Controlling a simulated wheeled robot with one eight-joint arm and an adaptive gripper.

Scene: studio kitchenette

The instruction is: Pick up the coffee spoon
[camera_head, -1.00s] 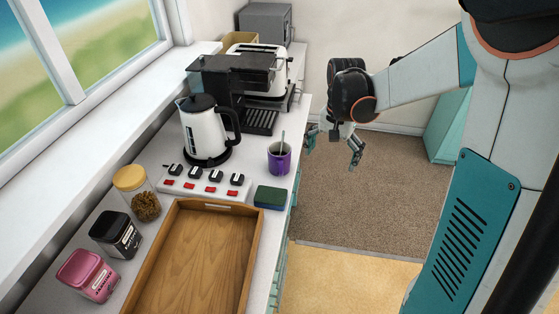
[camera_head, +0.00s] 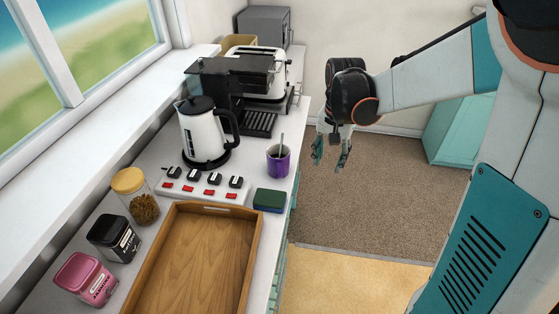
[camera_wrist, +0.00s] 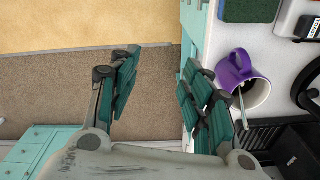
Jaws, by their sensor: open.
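The coffee spoon (camera_head: 281,140) stands tilted in a purple mug (camera_head: 278,160) near the counter's front edge, with its handle above the rim and its bowl hidden inside. In the wrist view the mug (camera_wrist: 236,73) is at the right, and the spoon handle (camera_wrist: 242,108) sticks out of it toward the camera. My gripper (camera_head: 331,162) is open and empty, off the counter to the right of the mug, over the floor. In the wrist view my gripper's fingers (camera_wrist: 158,90) are spread apart, the right one close beside the mug in the picture.
A green sponge (camera_head: 269,200) and a wooden tray (camera_head: 256,245) lie in front of the mug. A power strip (camera_head: 205,186), kettle (camera_head: 205,130) and coffee machine (camera_head: 235,90) stand to its left and behind. The space over the carpet (camera_head: 380,205) is free.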

